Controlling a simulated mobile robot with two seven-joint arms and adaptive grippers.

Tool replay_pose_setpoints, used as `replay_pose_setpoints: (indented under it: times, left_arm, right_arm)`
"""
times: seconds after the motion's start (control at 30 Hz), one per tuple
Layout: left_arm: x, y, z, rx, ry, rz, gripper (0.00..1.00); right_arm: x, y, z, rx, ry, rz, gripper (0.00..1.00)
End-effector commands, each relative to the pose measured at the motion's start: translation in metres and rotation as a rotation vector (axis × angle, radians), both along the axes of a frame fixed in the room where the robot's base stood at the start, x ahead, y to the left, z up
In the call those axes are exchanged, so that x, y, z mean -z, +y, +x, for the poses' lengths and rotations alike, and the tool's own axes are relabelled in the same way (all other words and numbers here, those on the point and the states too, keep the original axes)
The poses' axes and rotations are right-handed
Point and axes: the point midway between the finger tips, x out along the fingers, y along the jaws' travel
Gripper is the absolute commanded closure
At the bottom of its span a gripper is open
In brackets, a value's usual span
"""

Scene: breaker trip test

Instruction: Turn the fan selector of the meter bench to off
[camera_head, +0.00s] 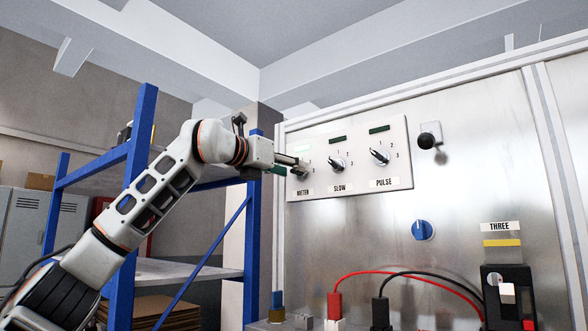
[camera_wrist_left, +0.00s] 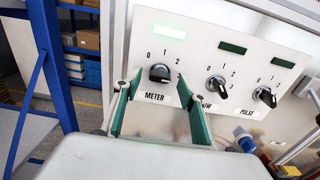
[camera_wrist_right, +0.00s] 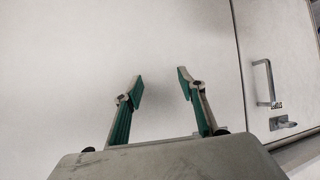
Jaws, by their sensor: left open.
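A pale panel (camera_head: 358,200) on the metal bench front carries three black selector knobs labelled METER, SLOW and PULSE; I see no label reading fan. The METER knob (camera_wrist_left: 159,73) lies nearly crosswise under a lit green display; which number it points at is unclear. My left gripper (camera_head: 291,166) is open in front of it. In the left wrist view, its fingertips (camera_wrist_left: 159,80) appear on either side of the METER knob; contact cannot be told. The SLOW knob (camera_head: 336,163) and PULSE knob (camera_head: 380,156) are tilted. My right gripper (camera_wrist_right: 160,82) is open and empty.
A blue-framed shelf (camera_head: 133,200) stands left of the bench. Red and black cables (camera_head: 400,272) arch low. The right gripper faces a plain pale surface near a handle (camera_wrist_right: 263,83).

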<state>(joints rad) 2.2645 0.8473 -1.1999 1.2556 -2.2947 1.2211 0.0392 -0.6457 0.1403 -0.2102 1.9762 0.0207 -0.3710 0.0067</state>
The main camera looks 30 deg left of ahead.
Motion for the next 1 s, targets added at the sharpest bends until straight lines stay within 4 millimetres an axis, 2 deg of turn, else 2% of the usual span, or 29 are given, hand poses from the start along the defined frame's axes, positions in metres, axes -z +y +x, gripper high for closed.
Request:
replay_pose_setpoints:
  times: [0.2,0.47,0.5,0.63,1.0]
  left_arm:
    - [0.000,-0.002,0.017,0.000,0.001,0.000,0.58]
    - [0.001,-0.002,0.019,0.001,0.001,0.000,0.58]
    - [0.001,-0.002,0.019,0.001,0.001,0.000,0.64]
    - [0.001,-0.002,0.019,0.001,0.001,0.000,0.97]
    - [0.000,-0.002,0.019,0.001,0.002,-0.032,0.97]
  right_arm:
    - [-0.002,0.001,0.000,0.000,0.001,0.003,0.60]
    - [0.000,0.001,-0.002,0.000,0.005,0.003,0.60]
    - [0.000,0.001,-0.002,0.000,0.006,0.003,0.60]
    - [0.001,0.001,-0.002,0.001,0.007,0.003,0.60]
    - [0.002,0.001,-0.003,0.000,0.009,0.001,0.60]
